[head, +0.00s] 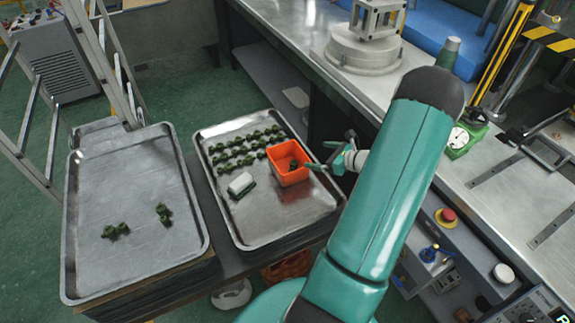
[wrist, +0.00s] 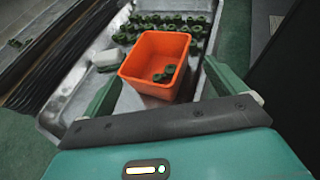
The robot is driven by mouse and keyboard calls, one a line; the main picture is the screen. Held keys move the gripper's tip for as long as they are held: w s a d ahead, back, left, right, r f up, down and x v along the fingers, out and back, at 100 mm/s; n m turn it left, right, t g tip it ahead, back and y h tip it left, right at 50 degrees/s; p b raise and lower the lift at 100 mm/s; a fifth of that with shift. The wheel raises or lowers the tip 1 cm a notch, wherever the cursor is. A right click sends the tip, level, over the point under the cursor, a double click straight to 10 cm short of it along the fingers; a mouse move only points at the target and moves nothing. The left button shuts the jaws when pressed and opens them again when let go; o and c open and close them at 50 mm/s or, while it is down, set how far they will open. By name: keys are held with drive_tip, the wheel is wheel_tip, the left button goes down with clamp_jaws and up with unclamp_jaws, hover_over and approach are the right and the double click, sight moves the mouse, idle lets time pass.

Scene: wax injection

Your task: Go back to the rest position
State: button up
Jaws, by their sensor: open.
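My gripper (head: 328,167) is open and empty at the right edge of the right metal tray, just right of the orange box. It also shows in the wrist view (wrist: 158,98), with its two fingers apart and the orange box beyond them. The orange box (head: 289,177) stands on the right tray (head: 262,235) and holds a few dark green parts (wrist: 164,73). In the wrist view the orange box (wrist: 142,84) appears upright. My teal arm reaches in from the lower middle of the head view.
Several dark green parts (head: 236,151) stand in rows on the right tray, beside a white block (head: 241,184). The left tray (head: 135,265) holds two small green clusters (head: 116,231). A metal workbench (head: 505,160) with a gauge (head: 458,138) and red button (head: 447,215) stands at right.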

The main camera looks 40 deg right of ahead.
drive_tip(key=shift+v, duration=1.7)
drive_tip(key=w+a+r+n+g+y, duration=0.1)
drive_tip(key=w+a+r+n+g, duration=0.15)
drive_tip(key=a+r+n, duration=0.4)
drive_tip(key=w+a+r+n+g+y, duration=0.2)
drive_tip(key=a+r+n+g, duration=0.15)
drive_tip(key=a, duration=0.65)
drive_tip(key=w+a+r+n+g+y, duration=0.1)
drive_tip(key=w+a+r+n+g, duration=0.15)
drive_tip(key=a+r+n, duration=0.45)
drive_tip(key=s+a+r+n+h, duration=0.3)
drive_tip(key=s+a+r+n, duration=0.2)
drive_tip(key=a+n, duration=0.3)
drive_tip(key=s+a+r+n+h, duration=0.3)
drive_tip(key=s+a+r+n, duration=0.3)
drive_tip(key=a+n, duration=0.3)
drive_tip(key=s+a, duration=0.1)
drive_tip(key=a, duration=0.1)
drive_tip(key=shift+s+a+t, duration=0.2)
drive_tip(key=shift+a+t, duration=0.1)
drive_tip(key=shift+t, duration=0.05)
